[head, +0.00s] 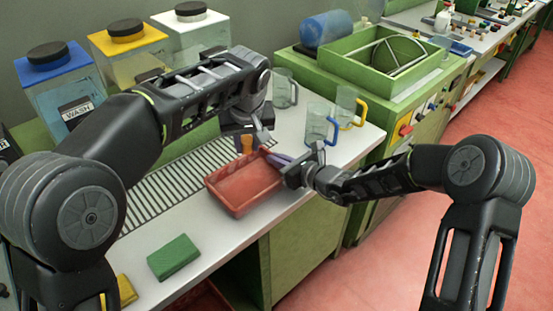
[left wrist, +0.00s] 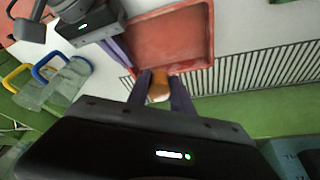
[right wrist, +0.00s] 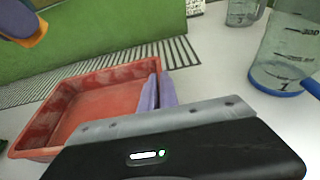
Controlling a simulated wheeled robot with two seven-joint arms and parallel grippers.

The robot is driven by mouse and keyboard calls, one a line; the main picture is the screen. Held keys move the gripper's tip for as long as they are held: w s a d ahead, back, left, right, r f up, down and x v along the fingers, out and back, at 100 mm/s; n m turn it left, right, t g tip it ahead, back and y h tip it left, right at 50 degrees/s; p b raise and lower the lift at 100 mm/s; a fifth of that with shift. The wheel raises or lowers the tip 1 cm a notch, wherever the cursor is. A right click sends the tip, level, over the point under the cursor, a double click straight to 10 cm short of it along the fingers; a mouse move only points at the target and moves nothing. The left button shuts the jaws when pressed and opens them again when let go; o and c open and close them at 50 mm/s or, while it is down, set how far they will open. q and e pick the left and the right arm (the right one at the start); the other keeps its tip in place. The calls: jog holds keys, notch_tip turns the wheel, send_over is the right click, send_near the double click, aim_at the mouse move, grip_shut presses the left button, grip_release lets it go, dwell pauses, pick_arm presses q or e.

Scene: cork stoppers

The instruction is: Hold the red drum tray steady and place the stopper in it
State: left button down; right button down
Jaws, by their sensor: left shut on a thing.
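The red drum tray (head: 243,187) lies on the white bench and is empty where I can see into it. My left gripper (head: 247,146) is shut on an orange-brown cork stopper (left wrist: 159,91), held above the tray's far edge; the stopper also shows at the upper left of the right wrist view (right wrist: 39,34). My right gripper (right wrist: 158,92) has its purple fingers close together at the tray's right-hand wall, one on each side of the rim, and looks shut on it. In the head view, these fingers partly hide the tray's right corner.
Clear mugs with yellow and blue handles (head: 320,122) stand just behind my right gripper. A slatted drain grid (head: 165,188) lies left of the tray. A green block (head: 173,257) lies near the front edge. A green machine (head: 372,70) stands at the back right.

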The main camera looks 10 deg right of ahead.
aim_at(250, 153)
pick_arm(q)
jog(key=shift+f, duration=5.4)
jog(key=c, duration=1.1)
grip_release()
jog(key=shift+o, duration=0.2)
jog(key=shift+r, duration=0.1)
jog(key=v, duration=1.2)
pick_arm(e)
jog(key=c, duration=1.5)
grip_release()
jog(key=shift+c, duration=0.2)
jog(key=shift+s, duration=0.1)
